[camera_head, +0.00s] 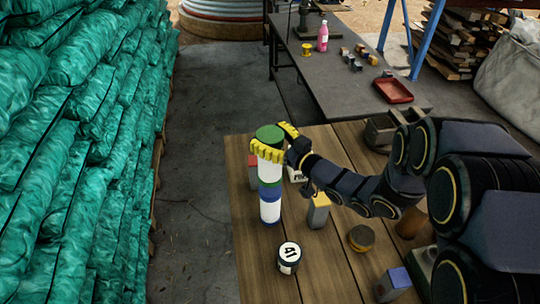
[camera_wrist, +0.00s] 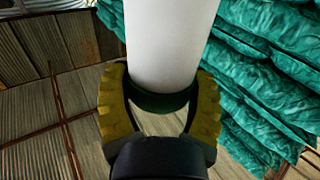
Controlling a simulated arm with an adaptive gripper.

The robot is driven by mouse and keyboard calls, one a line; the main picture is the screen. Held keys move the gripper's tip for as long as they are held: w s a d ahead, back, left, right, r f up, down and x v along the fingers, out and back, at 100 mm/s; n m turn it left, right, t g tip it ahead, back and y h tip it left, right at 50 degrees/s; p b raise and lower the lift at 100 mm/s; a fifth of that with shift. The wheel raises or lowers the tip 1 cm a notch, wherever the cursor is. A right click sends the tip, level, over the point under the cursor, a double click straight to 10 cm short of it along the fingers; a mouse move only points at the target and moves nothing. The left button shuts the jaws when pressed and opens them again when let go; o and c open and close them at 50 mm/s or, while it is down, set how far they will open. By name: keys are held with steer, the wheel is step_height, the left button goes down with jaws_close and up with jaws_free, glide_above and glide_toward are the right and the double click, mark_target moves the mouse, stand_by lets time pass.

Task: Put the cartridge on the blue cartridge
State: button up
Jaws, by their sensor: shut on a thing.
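My gripper (camera_head: 277,142) is shut on a white cartridge with green ends (camera_head: 269,134). Its yellow fingers wrap the cartridge's upper part from the side. The cartridge is upright. In the wrist view, the white body (camera_wrist: 170,45) and a dark green end band (camera_wrist: 165,100) show between the fingers (camera_wrist: 160,75). The blue cartridge (camera_head: 270,212), white with blue ends, stands upright on the wooden table, directly below the green one in the head view. The green one's lower end meets the blue top in the picture; I cannot tell whether they touch or a small gap remains.
A round puck (camera_head: 361,239) lies to the right. Teal sacks (camera_head: 80,150) are stacked left.

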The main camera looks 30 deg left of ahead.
steer(key=shift+f, duration=1.9)
steer(key=o, duration=1.1)
steer(key=d, duration=0.4)
steer(key=s+d, duration=0.1)
steer(key=d, duration=0.3)
steer(key=s+d, duration=0.1)
steer(key=d, duration=0.2)
steer(key=shift+s+d, duration=0.2)
steer(key=shift+d, duration=0.2)
steer(key=shift+w, duration=0.1)
